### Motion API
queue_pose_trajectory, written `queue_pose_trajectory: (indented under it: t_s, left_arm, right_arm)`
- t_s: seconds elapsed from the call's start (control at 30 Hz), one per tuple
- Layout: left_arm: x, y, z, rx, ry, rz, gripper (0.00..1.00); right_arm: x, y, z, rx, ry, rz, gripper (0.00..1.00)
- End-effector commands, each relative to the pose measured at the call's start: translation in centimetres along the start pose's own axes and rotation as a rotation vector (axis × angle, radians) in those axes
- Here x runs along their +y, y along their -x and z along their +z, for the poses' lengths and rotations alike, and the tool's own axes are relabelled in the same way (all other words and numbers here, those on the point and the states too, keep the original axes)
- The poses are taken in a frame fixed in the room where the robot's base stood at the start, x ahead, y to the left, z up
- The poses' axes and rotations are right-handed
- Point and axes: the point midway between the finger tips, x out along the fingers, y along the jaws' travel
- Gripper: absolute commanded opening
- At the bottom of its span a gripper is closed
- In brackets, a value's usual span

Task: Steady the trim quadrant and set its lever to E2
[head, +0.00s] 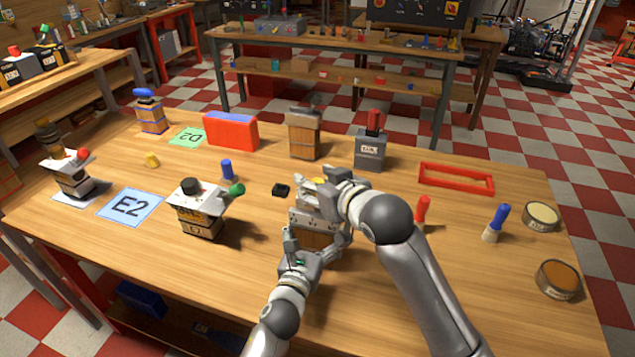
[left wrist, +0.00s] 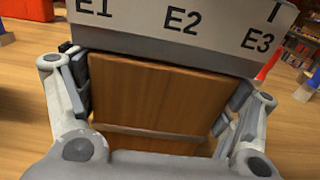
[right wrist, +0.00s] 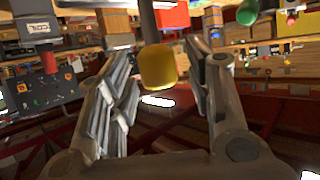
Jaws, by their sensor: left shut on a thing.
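The trim quadrant (head: 305,217) is a wooden block with a grey top, standing near the front middle of the table. In the left wrist view its label face (left wrist: 165,32) reads E1, E2 and E3. My left gripper (head: 317,241) is shut on its wooden body (left wrist: 155,95), one finger on each side. The lever's yellow knob (right wrist: 158,66) hangs between the fingers of my right gripper (right wrist: 162,85), which is open with gaps on both sides. The knob also shows in the head view (head: 319,182), partly covered by that gripper. The mark the lever points to is hidden.
A grey box with a red handle (head: 370,150) stands behind. A red frame (head: 456,179) lies right.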

Motion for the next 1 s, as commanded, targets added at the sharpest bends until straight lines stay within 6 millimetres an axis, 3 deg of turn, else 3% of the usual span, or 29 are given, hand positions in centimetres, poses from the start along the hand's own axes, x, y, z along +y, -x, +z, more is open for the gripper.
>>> queue_pose_trajectory:
  t_s: [0.37, 0.8, 1.0]
  left_arm:
    - [0.0, 0.0, 0.0, 0.001, 0.001, 0.001, 0.49]
    - [0.0, 0.0, -0.1, 0.001, 0.001, 0.001, 0.49]
    - [0.0, 0.0, -0.1, 0.001, 0.001, 0.001, 0.49]
  right_arm:
    - [0.0, 0.9, 0.0, 0.001, 0.0, -0.001, 0.47]
    - [0.0, 8.7, 0.0, 0.003, 0.001, -0.001, 0.47]
    - [0.0, 11.2, 0.0, 0.001, 0.0, 0.001, 0.47]
